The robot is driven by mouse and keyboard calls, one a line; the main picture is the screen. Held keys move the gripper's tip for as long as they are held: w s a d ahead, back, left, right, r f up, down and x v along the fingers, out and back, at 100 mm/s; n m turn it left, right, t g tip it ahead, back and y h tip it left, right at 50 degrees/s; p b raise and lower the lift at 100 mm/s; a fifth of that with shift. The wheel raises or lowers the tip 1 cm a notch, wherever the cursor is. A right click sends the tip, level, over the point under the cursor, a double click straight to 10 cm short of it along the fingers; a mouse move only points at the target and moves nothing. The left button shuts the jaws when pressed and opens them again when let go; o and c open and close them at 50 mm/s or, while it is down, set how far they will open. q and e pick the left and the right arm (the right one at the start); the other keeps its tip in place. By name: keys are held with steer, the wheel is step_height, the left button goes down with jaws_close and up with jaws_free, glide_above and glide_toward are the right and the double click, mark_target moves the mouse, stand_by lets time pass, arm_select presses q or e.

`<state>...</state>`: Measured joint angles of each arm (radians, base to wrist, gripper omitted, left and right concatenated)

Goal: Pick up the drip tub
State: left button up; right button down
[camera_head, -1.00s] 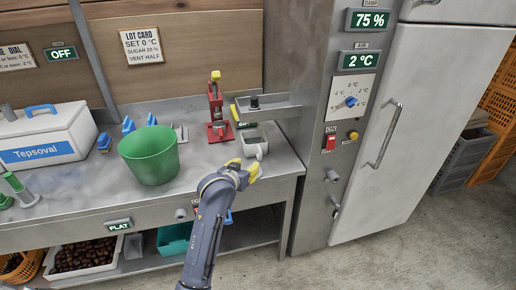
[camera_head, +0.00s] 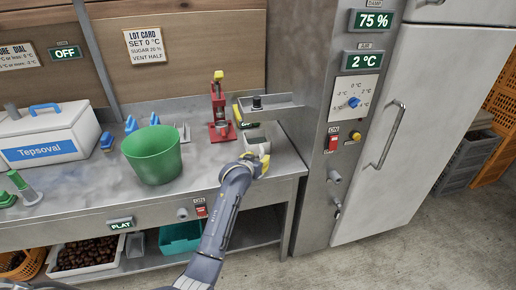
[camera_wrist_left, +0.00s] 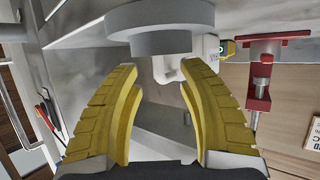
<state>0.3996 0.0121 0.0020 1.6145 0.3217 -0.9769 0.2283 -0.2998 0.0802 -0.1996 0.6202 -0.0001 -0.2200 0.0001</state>
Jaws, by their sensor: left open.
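A small light-grey tub (camera_head: 255,140), which I take for the drip tub, stands near the front right of the steel counter, below a small shelf. My left gripper (camera_head: 262,161) is at its near side, its arm reaching from below, and partly hides it. In the left wrist view the two yellow fingers (camera_wrist_left: 163,108) are spread apart with nothing clearly held. A pale grey surface shows between them; I cannot tell whether it is the tub. My right gripper is not in view.
A red press (camera_head: 217,112) stands behind left. A green bucket (camera_head: 152,156) and a white Tepsoval box (camera_head: 45,140) stand further left. The tall steel cabinet (camera_head: 310,140) bounds the right.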

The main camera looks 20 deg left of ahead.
mark_target(262, 157)
arm_select(q)
steer(key=shift+x, duration=2.3)
steer(key=shift+d+f, duration=0.1)
steer(key=shift+f, duration=0.05)
jaws_close()
steer(key=shift+s, duration=0.1)
